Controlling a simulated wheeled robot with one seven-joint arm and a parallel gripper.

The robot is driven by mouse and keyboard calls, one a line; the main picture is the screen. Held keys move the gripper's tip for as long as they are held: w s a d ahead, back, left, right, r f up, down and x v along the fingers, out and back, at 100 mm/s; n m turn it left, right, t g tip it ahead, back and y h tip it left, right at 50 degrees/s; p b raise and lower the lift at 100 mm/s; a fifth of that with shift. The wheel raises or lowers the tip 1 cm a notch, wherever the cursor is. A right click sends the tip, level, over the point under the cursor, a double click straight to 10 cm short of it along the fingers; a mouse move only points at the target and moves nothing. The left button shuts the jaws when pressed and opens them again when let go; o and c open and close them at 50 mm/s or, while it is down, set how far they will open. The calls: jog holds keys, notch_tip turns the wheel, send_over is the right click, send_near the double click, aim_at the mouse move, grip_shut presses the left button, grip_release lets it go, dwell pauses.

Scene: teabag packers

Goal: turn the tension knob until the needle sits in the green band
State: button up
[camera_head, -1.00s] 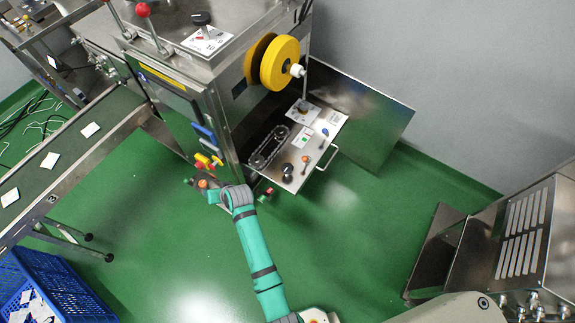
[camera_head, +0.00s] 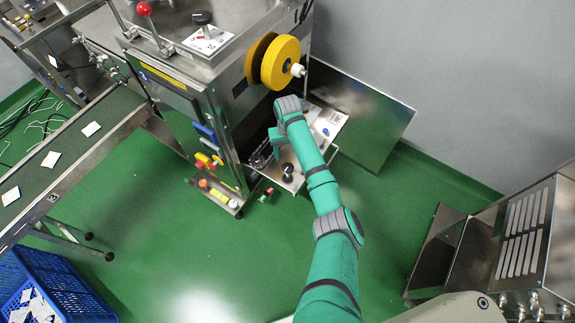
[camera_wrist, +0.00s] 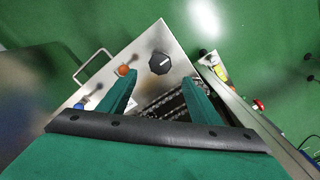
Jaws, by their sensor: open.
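My gripper (camera_wrist: 158,80) is open and empty, its two teal fingers apart above a steel drawer panel (camera_wrist: 140,50). A black knob (camera_wrist: 160,63) with a white pointer line shows just beyond the fingertips in the wrist view, not between them. It also shows beside my arm in the head view (camera_head: 287,168). An orange knob (camera_wrist: 124,70) and a blue knob (camera_wrist: 80,105) stand to its left in the wrist view. I cannot tell which knob sets the tension. No needle or green band can be made out; my arm covers much of the panel in the head view.
A dark chain loop (camera_wrist: 165,100) lies on the panel below the fingers. The steel cabinet (camera_head: 175,110) with a yellow reel (camera_head: 281,62) stands beside the drawer. A drawer handle (camera_wrist: 90,65) sticks out. Green floor (camera_head: 180,270) is clear in front.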

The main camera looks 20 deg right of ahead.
aim_at(287, 167)
notch_tip(287, 167, down, 10)
jog(key=shift+w+r, duration=0.1)
dwell(0.4)
jog(key=c, duration=1)
jog(key=shift+c, duration=0.2)
jog(key=shift+a+m, duration=0.1)
jog(key=shift+m, duration=0.2)
